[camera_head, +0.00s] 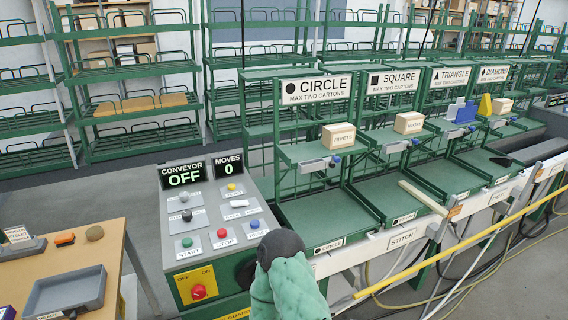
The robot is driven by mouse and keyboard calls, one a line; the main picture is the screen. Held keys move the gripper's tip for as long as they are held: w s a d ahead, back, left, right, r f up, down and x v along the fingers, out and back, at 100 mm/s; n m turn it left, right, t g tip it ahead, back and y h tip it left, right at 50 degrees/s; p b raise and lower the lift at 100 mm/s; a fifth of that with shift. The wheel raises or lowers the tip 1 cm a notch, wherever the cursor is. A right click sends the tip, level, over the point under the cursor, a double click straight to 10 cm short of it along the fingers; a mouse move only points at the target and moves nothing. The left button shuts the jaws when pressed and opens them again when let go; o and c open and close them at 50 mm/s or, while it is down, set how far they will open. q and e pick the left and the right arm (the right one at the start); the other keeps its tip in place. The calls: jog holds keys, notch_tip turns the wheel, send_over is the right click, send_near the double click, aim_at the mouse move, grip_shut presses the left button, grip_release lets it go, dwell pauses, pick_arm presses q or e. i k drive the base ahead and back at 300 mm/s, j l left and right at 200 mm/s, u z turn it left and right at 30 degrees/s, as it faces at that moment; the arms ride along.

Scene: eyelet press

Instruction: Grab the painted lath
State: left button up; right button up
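A long yellow bar (462,241) runs slantwise in front of the bench at the right. A short pale lath-like strip (424,197) lies slantwise at the front between the square and triangle bays. I cannot tell for sure which of them is the painted lath. Neither of my grippers shows in the head view, so their place relative to these is hidden.
A wooden table (103,252) with a grey tray (66,292) is at left. Green racks stand behind; grey floor is open between.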

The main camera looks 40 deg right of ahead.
aim_at(421, 197)
jog(key=z, duration=2.4)
jog(key=u, duration=0.5)
jog(key=l+u, duration=0.1)
jog(key=u, duration=0.4)
jog(key=i+l+u, duration=0.1)
jog(key=u, duration=0.9)
jog(key=l+u, duration=0.1)
jog(key=u, duration=0.4)
jog(key=k+l+u, duration=0.15)
jog(key=l+u, duration=0.25)
jog(key=k+l+u, duration=0.2)
jog(key=l+u, duration=0.2)
jog(key=k+l+u, duration=0.25)
jog(key=l+u, duration=0.15)
jog(key=k+l+u, duration=0.3)
jog(key=u, duration=0.15)
jog(key=k+l+u, duration=0.2)
jog(key=k+u, duration=0.2)
jog(key=k+l, duration=0.25)
jog(key=k, duration=0.3)
jog(key=k+l+u, duration=0.1)
jog(key=k+l, duration=0.15)
jog(key=k, duration=0.3)
jog(key=k+l, duration=0.2)
jog(key=k, duration=0.4)
jog(key=u, duration=0.05)
